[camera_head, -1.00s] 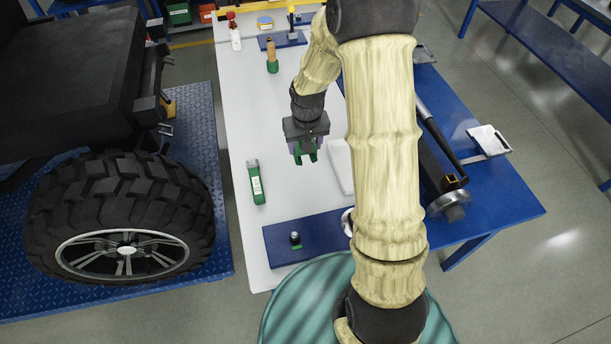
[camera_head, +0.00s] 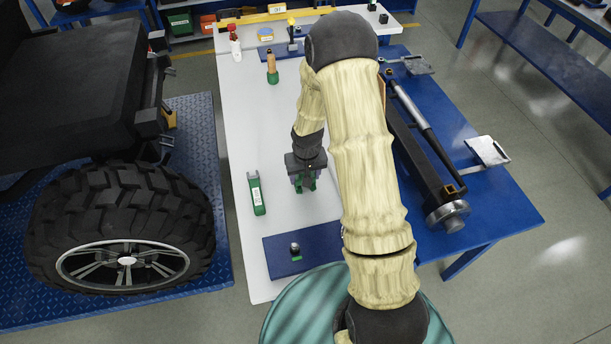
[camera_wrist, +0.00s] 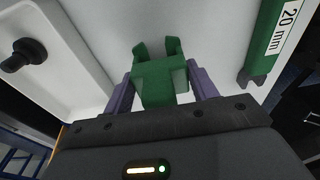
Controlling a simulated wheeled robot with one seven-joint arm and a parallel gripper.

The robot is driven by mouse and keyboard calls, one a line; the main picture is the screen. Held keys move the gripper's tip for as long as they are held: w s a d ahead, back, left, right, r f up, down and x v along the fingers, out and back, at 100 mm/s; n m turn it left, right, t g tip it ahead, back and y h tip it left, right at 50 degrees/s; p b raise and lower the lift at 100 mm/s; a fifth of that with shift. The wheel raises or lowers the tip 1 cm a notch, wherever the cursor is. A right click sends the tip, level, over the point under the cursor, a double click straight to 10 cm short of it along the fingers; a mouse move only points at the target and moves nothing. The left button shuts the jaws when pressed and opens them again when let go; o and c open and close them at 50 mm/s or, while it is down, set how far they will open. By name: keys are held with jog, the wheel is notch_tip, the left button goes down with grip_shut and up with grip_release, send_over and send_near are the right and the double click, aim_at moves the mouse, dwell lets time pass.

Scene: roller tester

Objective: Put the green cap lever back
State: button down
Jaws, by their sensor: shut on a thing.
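My gripper (camera_head: 303,184) is above the white tabletop, between the green 20 mm gauge and my arm. In the wrist view its two purple fingers are shut on a green forked piece (camera_wrist: 161,78), whose two prongs point away from the palm. I cannot tell whether this piece is the whole green cap lever or part of it. A blue plate (camera_head: 325,240) lies near the front of the table, with a short black-topped post (camera_head: 295,247) standing on it. The post is nearer the front edge than my gripper.
The green 20 mm gauge (camera_head: 257,195) lies left of my gripper and shows in the wrist view (camera_wrist: 278,38). A white tray with a black knob (camera_wrist: 28,54) appears left there. A wooden-handled tool (camera_head: 272,68) and a yellow-topped post (camera_head: 291,23) stand farther back. A tyre (camera_head: 125,225) is left.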

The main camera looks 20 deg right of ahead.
jog(key=shift+f, duration=0.5)
jog(key=shift+f, duration=0.1)
jog(key=shift+c, duration=2.3)
grip_release()
jog(key=r, duration=0.4)
jog(key=s+r+b, duration=0.1)
jog(key=r, duration=0.7)
jog(key=shift+s+r, duration=0.1)
jog(key=shift+s, duration=0.1)
